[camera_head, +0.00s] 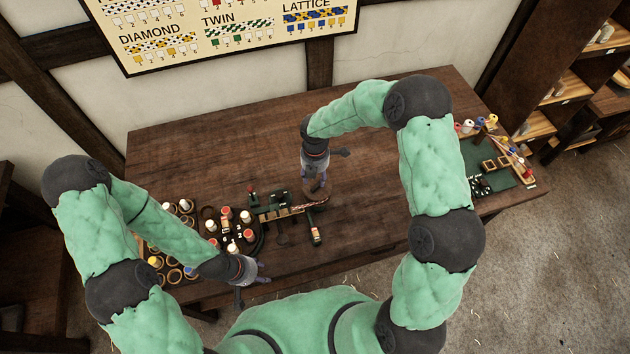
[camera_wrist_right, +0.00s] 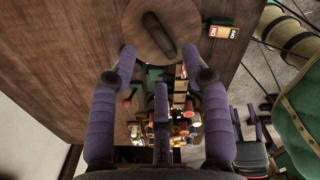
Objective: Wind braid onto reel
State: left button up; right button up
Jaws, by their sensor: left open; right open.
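My right gripper (camera_head: 314,178) hangs over the right end of a dark green rig (camera_head: 275,205) on the table. In the right wrist view, its purple fingers (camera_wrist_right: 159,55) are open and empty. A round wooden disc (camera_wrist_right: 140,35), which looks like the reel, lies just beyond the fingertips, with a dark knob (camera_wrist_right: 160,36) pointing between them. In the head view the gripper partly hides the disc (camera_head: 312,187). A thin patterned strip, apparently the braid (camera_head: 316,204), runs by the rig's right end; its ends are unclear. My left gripper (camera_head: 250,278) is open near the table's front edge.
Several bobbins (camera_head: 227,228) crowd the table left of the rig. A small labelled block (camera_head: 315,237) lies in front of it and also shows in the right wrist view (camera_wrist_right: 222,31). A green mat (camera_head: 485,165) with small parts lies at the right. The table's back is clear.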

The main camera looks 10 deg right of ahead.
aim_at(315, 185)
notch_tip(315, 185, up, 8)
jog(key=shift+f, duration=0.2)
dwell(0.6)
